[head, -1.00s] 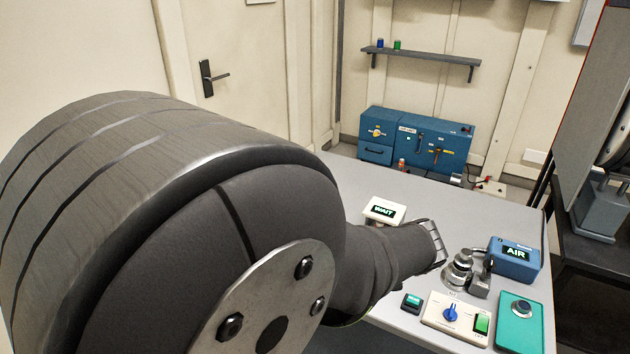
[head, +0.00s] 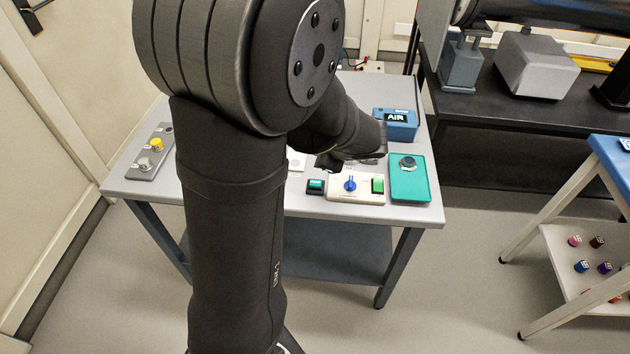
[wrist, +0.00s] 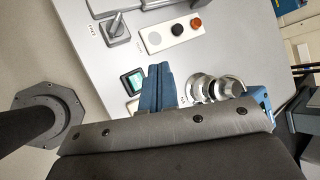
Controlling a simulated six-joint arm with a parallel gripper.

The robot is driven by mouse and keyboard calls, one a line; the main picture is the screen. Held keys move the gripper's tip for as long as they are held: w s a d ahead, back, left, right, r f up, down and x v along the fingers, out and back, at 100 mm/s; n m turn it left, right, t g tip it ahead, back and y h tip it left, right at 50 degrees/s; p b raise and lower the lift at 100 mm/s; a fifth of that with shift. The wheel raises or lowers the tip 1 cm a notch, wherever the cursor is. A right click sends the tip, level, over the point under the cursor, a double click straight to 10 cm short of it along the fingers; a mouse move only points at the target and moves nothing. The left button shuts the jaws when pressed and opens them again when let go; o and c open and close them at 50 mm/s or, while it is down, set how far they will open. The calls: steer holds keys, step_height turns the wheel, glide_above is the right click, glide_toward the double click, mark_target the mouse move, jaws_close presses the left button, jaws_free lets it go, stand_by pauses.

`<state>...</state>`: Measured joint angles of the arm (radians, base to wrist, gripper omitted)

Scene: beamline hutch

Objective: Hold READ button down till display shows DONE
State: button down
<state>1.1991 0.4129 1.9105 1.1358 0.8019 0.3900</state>
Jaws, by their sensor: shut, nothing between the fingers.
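My gripper (wrist: 160,88) shows in the wrist view as blue fingers closed together with nothing between them, over the table beside a small dark box with a teal-green face (wrist: 134,81). In the head view my arm hides the fingers. That box also shows in the head view (head: 316,187); its lettering is too small to read. A pale panel (head: 343,196) there carries a blue knob (head: 350,184) and a green button (head: 377,186). I cannot tell which control is READ. The white unit that read WAIT is hidden now. A blue box (head: 396,125) reads AIR.
Metal cylinders (wrist: 205,88) stand close right of my fingers in the wrist view. A white plate with black and orange buttons (wrist: 172,36) lies beyond. A grey plate with knobs (head: 152,155) is at left.

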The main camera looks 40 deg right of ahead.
mark_target(318, 185)
steer(key=shift+f, duration=4.4)
steer(key=shift+f, duration=0.2)
steer(key=shift+f, duration=0.25)
steer(key=shift+f, duration=0.4)
stand_by(0.9)
steer(key=shift+r, duration=0.85)
steer(key=shift+r, duration=2.5)
